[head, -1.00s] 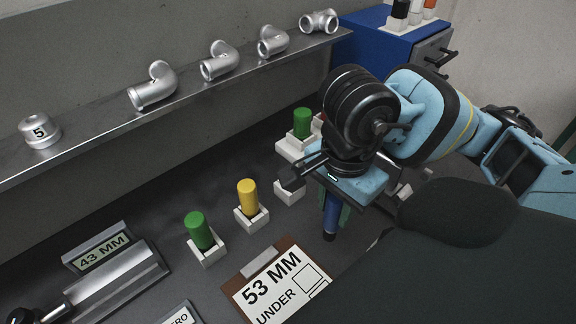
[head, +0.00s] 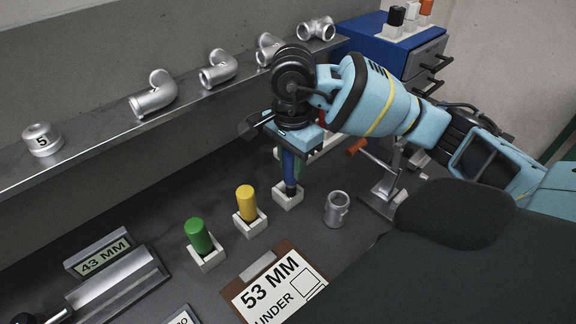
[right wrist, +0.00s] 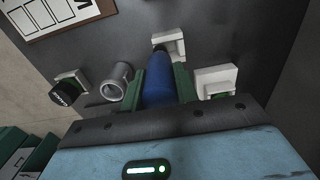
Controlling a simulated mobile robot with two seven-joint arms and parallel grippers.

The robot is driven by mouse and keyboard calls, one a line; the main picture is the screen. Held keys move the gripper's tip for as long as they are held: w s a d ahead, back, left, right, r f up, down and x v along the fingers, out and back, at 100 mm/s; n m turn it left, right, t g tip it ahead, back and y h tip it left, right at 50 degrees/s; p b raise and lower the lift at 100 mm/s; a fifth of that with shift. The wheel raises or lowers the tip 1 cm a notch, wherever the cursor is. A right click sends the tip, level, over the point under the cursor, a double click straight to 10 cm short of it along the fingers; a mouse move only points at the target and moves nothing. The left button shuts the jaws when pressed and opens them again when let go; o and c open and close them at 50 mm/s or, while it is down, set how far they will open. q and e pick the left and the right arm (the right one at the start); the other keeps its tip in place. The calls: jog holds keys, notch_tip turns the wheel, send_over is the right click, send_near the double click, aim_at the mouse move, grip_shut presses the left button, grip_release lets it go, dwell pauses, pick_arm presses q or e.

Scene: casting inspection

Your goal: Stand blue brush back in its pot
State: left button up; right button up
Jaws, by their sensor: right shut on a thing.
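The blue brush (head: 289,168) hangs upright in my right gripper (head: 291,150), whose green finger pads close on it. Its dark lower end is at the white pot (head: 287,198); whether it is inside or just above the rim I cannot tell. In the right wrist view the blue brush (right wrist: 158,82) sits between the pads, and a white pot (right wrist: 170,46) shows just beyond its end. My left gripper is not in view.
A yellow brush (head: 246,198) and a green brush (head: 198,236) stand in white pots to the left. A silver fitting (head: 337,210) stands close right, with an orange-handled stand (head: 384,190) beyond. A clipboard (head: 262,270) lies in front. The shelf (head: 100,135) holds several castings.

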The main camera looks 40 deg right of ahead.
aim_at(288, 169)
jog(key=shift+w, duration=0.35)
jog(key=shift+w+d+f, duration=0.1)
jog(key=shift+w+f, duration=0.15)
jog(key=shift+f, duration=0.4)
jog(key=shift+w+d+f, duration=0.1)
jog(key=shift+w+f, duration=0.15)
jog(key=shift+f, duration=0.35)
jog(key=shift+f+p, duration=0.3)
jog(key=shift+f, duration=0.05)
jog(key=shift+f, duration=0.15)
jog(key=shift+f, duration=0.15)
jog(key=o, duration=1)
notch_tip(288, 169, up, 8)
jog(key=shift+a+b, duration=0.1)
jog(key=shift+b, duration=0.2)
